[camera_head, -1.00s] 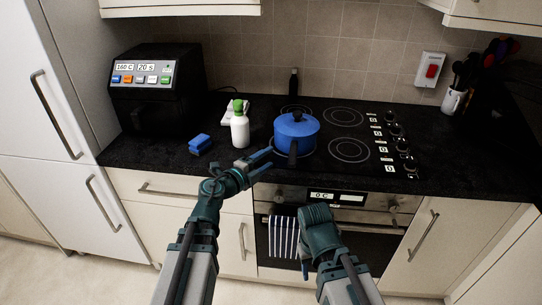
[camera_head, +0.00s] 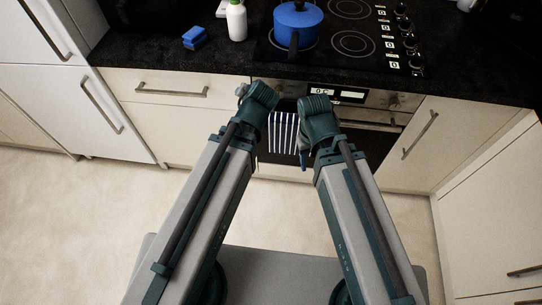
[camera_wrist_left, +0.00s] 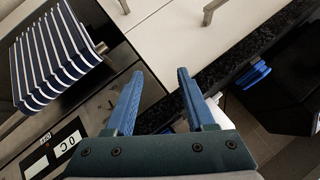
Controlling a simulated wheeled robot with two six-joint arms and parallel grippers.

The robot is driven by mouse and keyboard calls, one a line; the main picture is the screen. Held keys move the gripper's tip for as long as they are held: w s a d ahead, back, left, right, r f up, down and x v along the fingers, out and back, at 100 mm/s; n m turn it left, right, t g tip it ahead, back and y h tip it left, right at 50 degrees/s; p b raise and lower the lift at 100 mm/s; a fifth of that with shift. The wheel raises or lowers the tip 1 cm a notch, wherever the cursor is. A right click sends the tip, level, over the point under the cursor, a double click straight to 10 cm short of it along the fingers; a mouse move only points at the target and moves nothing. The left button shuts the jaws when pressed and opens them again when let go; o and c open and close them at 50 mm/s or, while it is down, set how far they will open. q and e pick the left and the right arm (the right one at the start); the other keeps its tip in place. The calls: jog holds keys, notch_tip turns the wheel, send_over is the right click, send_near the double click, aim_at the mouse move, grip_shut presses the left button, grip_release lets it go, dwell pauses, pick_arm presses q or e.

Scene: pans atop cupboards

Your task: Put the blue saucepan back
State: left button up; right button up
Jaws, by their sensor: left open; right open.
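The blue saucepan (camera_head: 284,30) stands upright with its lid on, on the front left of the black hob (camera_head: 328,49) in the head view.
A striped towel (camera_head: 281,132) hangs on the oven front, close to both grippers; it also shows in the left wrist view (camera_wrist_left: 52,57). A blue sponge (camera_head: 194,38) and a white bottle (camera_head: 236,22) stand left of the saucepan. The floor (camera_head: 90,215) at left is clear.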

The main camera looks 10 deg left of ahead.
pick_arm(q)
jog(key=s+d+f+g+h, duration=0.1)
jog(key=s+d+f+g, duration=0.2)
jog(key=s, duration=0.5)
jog(key=s+d+f+g+h, duration=0.2)
jog(key=s+d+f+g, duration=0.2)
jog(key=s+d, duration=0.3)
jog(key=shift+s+g, duration=0.8)
jog(key=shift+s, duration=0.2)
notch_tip(320, 180, up, 7)
jog(key=p, duration=0.7)
